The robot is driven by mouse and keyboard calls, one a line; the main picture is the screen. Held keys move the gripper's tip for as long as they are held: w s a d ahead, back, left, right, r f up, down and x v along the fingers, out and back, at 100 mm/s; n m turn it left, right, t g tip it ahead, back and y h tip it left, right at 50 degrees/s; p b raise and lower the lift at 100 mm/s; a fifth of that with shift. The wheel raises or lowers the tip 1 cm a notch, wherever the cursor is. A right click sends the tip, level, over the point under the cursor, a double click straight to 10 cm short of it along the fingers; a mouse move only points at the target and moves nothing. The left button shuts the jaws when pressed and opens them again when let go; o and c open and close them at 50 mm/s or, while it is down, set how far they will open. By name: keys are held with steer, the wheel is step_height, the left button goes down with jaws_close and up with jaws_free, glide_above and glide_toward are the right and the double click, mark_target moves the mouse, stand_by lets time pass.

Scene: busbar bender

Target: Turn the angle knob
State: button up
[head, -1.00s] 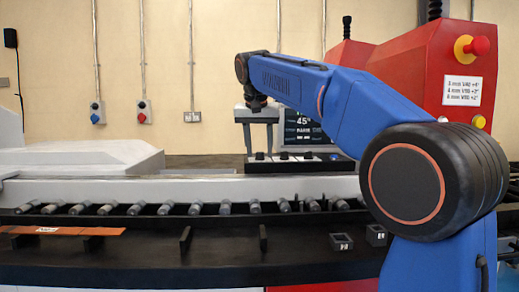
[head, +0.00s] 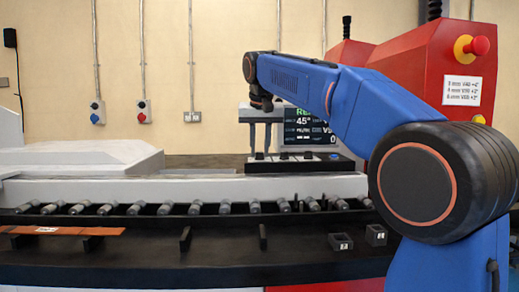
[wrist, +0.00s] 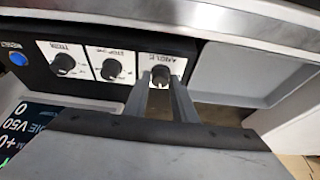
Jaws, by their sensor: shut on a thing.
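The angle knob (wrist: 160,75) is a dark round knob on a white plate marked ANGLE, seen upside down in the wrist view. My gripper (wrist: 161,83) is shut on it, with one grey finger on each side. In the head view my gripper (head: 260,153) points down at the left end of the black control box (head: 300,166). The fingers partly hide the knob there.
The stop knob (wrist: 111,69), another knob (wrist: 63,63) and a blue button (wrist: 18,58) sit beside the angle knob. A red emergency stop (head: 478,46) is on the red machine. Rollers and an orange bar (head: 70,231) lie in front.

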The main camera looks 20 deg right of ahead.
steer(key=n+y, duration=0.1)
steer(key=n, duration=0.1)
steer(key=n+y, duration=0.1)
steer(key=n, duration=0.4)
steer(key=shift+d+y, duration=0.25)
steer(key=shift+y, duration=0.15)
steer(key=n+g+y, duration=0.1)
steer(key=n, duration=0.2)
steer(key=n+g, duration=0.1)
steer(key=n, duration=0.2)
steer(key=shift+w+d+n+y, duration=0.15)
steer(key=shift+n+y, duration=0.15)
steer(key=shift+y, duration=0.1)
steer(key=o, duration=1)
steer(key=shift+v, duration=5.95)
steer(key=shift+d, duration=0.1)
